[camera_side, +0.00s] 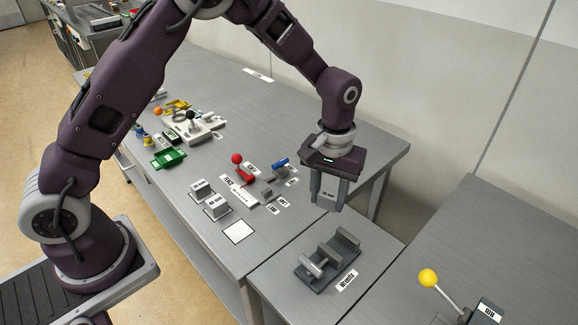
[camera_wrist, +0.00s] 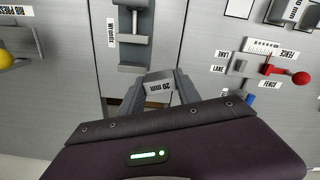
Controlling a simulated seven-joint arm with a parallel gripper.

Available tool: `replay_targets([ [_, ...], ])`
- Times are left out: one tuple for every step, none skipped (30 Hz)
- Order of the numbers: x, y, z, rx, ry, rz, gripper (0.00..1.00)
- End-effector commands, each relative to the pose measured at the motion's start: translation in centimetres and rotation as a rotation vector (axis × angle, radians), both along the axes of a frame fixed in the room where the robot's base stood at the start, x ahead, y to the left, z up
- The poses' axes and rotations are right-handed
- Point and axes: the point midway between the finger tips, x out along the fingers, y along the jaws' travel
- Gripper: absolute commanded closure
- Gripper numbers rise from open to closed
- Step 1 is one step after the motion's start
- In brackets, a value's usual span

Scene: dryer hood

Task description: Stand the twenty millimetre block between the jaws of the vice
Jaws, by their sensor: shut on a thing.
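My gripper (camera_side: 328,203) is shut on a grey block with a white "20 mm" label (camera_side: 327,195), held in the air. In the wrist view the labelled block (camera_wrist: 158,87) sits between the two fingers (camera_wrist: 160,84). The vice (camera_side: 328,262) is dark grey and stands on the bench below the block, nearer the side camera. Its jaws are apart, with a gap between them. In the wrist view the vice (camera_wrist: 135,66) is above the block in the picture, apart from it. The block's lower end is partly hidden by the fingers.
Two labelled grey blocks (camera_side: 201,190) (camera_side: 216,208) stand on the bench beside an empty white square (camera_side: 238,231). A red-knobbed fence (camera_side: 244,175) and a blue-handled device (camera_side: 280,165) stand left of the gripper. A yellow-knobbed lever (camera_side: 428,278) rises on the right.

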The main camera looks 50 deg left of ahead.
Motion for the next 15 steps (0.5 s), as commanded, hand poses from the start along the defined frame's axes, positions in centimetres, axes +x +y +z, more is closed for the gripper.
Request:
replay_targets([
  [-0.4, -1.9, -0.1, 0.0, 0.0, -0.102, 1.0],
  [-0.7, -2.8, -0.1, 0.001, 0.0, -0.157, 1.0],
  [-0.9, -3.8, -0.1, 0.001, -0.001, -0.218, 1.0],
  [-1.1, -4.4, -0.1, 0.001, 0.0, -0.253, 1.0],
  [-1.3, -4.9, -0.1, 0.001, 0.0, -0.283, 1.0],
  [-1.4, -5.3, -0.1, 0.001, 0.0, -0.312, 1.0],
  [-1.5, -5.6, -0.1, 0.001, 0.0, -0.326, 1.0],
  [-1.6, -5.7, -0.2, 0.001, 0.0, -0.336, 1.0],
  [-1.6, -5.8, -0.2, 0.001, 0.0, -0.342, 1.0],
  [-1.6, -5.8, -0.2, 0.001, 0.0, -0.344, 1.0],
  [-1.6, -5.8, -0.2, 0.001, 0.0, -0.343, 1.0],
  [-1.6, -5.8, -0.1, 0.001, 0.0, -0.342, 1.0],
  [-1.6, -5.8, -0.1, 0.0, 0.0, -0.341, 1.0],
  [-1.6, -5.8, -0.1, 0.0, 0.0, -0.341, 1.0],
  [-1.6, -5.8, -0.1, 0.0, 0.0, -0.34, 1.0],
])
